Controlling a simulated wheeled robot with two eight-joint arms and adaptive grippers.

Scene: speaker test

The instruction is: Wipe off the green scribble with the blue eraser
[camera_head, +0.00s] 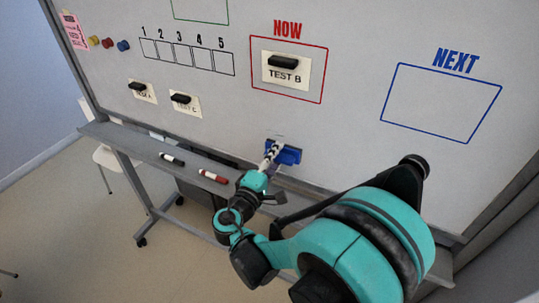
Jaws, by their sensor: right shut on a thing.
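The blue eraser (290,154) is at the lower part of the whiteboard (350,60), just above the tray. My right gripper (271,152) is shut on it from the left and below. The eraser looks to be against or very near the board; I cannot tell if it touches. I make out no green scribble; the board right around the eraser is partly hidden by the eraser and gripper. My left gripper is not in view.
The tray (150,149) below the board holds a black marker (172,160) and a red marker (213,177). Cards sit on the board: TEST B (286,77) inside the red NOW box, TEST A (143,93) and another (186,106) at left. The blue NEXT box (440,103) is empty.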

